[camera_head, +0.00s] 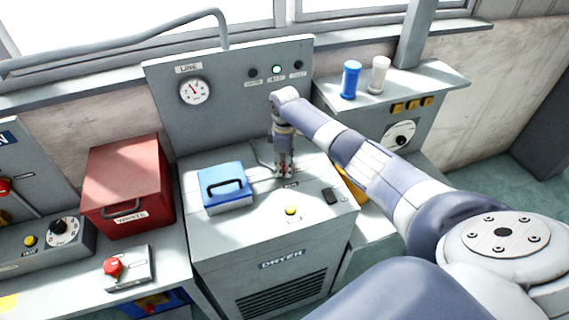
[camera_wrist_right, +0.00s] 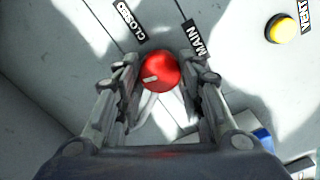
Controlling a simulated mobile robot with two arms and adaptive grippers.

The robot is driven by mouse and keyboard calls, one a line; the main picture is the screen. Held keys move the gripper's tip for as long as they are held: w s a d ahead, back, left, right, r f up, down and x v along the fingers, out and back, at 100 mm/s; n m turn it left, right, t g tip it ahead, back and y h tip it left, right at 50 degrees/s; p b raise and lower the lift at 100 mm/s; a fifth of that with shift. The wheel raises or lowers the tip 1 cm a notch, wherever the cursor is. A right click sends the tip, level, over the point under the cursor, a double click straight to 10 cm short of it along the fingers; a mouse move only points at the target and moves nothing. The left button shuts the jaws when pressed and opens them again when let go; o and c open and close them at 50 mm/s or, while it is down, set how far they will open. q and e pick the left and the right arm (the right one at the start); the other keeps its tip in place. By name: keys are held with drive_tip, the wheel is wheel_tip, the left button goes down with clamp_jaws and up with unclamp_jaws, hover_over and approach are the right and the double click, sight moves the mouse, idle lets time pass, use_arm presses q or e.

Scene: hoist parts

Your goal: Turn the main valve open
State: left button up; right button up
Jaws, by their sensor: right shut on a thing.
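The main valve is a round red knob (camera_wrist_right: 160,70) with a short white mark on its left side, seen from above in the right wrist view. A CLOSED label (camera_wrist_right: 130,19) lies to its upper left and a MAIN label (camera_wrist_right: 194,36) to its upper right. My right gripper (camera_wrist_right: 163,82) points down at the dryer top with its fingers on either side of the knob, shut on it. In the head view the right gripper (camera_head: 285,168) stands at the back of the dryer top and mostly hides the knob. My left gripper is not in view.
The grey dryer (camera_head: 270,250) carries a blue case (camera_head: 222,189) left of the gripper and a yellow button (camera_head: 291,211) in front. A back panel (camera_head: 225,115) with a line gauge (camera_head: 194,91) and a lit green lamp (camera_head: 277,69) rises behind. A red waste box (camera_head: 125,180) stands left.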

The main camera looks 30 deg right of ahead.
drive_tip(key=shift+n, duration=1.6)
drive_tip(key=shift+r, duration=0.1)
drive_tip(key=o, duration=1.1)
drive_tip(key=shift+c, duration=0.2)
wheel_tip(320, 180, up, 12)
